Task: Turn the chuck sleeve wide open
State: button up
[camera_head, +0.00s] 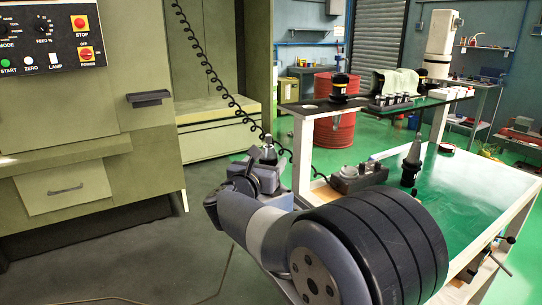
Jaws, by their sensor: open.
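A dark tool holder with a grey cone pointing up (411,165) stands upright on the cart's green top (465,190). A low grey fixture block with a round knob (358,177) sits at the cart's left side. I cannot tell which piece carries the chuck sleeve.
A green machine with a control panel (45,38) stands left. A coiled black cable (212,75) hangs behind my gripper.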

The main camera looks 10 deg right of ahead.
aim_at(271, 156)
jog(key=shift+x, duration=2.15)
jog(key=shift+c, duration=0.3)
jog(key=c, duration=0.9)
